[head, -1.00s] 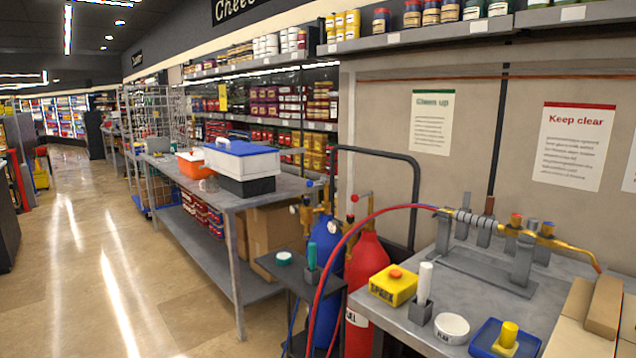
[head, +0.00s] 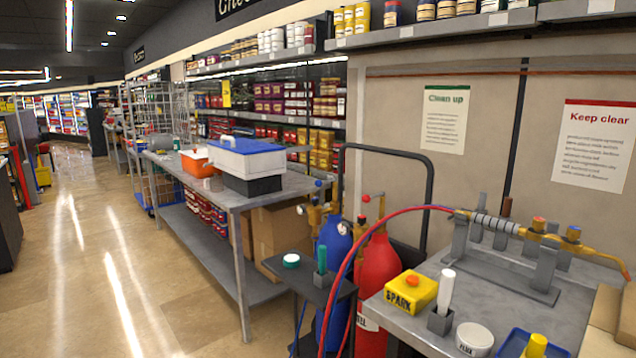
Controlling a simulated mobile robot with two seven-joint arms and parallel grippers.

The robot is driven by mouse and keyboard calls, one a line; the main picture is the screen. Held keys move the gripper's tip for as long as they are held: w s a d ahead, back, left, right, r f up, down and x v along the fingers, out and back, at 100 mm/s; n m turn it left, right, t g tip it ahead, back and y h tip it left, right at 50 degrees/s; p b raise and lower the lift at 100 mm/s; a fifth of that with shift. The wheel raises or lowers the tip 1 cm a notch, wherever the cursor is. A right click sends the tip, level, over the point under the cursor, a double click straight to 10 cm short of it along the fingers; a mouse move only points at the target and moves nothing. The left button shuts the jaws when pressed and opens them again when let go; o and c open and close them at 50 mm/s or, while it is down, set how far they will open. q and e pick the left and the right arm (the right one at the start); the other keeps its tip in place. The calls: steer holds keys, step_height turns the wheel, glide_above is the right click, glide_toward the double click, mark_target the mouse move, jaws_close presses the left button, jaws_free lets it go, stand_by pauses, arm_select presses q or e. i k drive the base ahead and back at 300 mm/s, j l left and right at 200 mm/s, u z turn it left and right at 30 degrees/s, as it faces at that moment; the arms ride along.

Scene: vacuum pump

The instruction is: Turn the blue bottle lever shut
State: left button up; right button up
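The blue bottle (head: 334,262) stands upright beside the red bottle (head: 379,280) in the head view, between the small dark stand and the grey workbench. The lower part of the blue bottle is partly hidden by the stand and hoses. Neither of my grippers shows.
A grey workbench (head: 460,290) holds a yellow SPARK box (head: 411,291), a white tub (head: 474,338) and a brass torch (head: 540,232). A small dark stand (head: 318,289) is in front of the bottles. A red hose (head: 398,212) arcs over them. The floor at left is clear.

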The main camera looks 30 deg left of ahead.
mark_target(318, 183)
steer(key=i+j, duration=0.2)
steer(key=j, duration=0.2)
steer(key=i+j, duration=0.15)
steer(key=j, duration=0.3)
steer(key=i+j, duration=0.2)
steer(key=j, duration=0.2)
steer(key=i+j+z, duration=0.1)
steer(key=j, duration=0.3)
steer(key=i+j, duration=0.25)
steer(key=j, duration=0.2)
steer(key=i+j, duration=0.15)
steer(key=j, duration=0.3)
steer(key=i+j, duration=0.2)
steer(key=j, duration=0.2)
steer(key=i+j, duration=0.15)
steer(key=j, duration=0.3)
steer(key=z, duration=0.05)
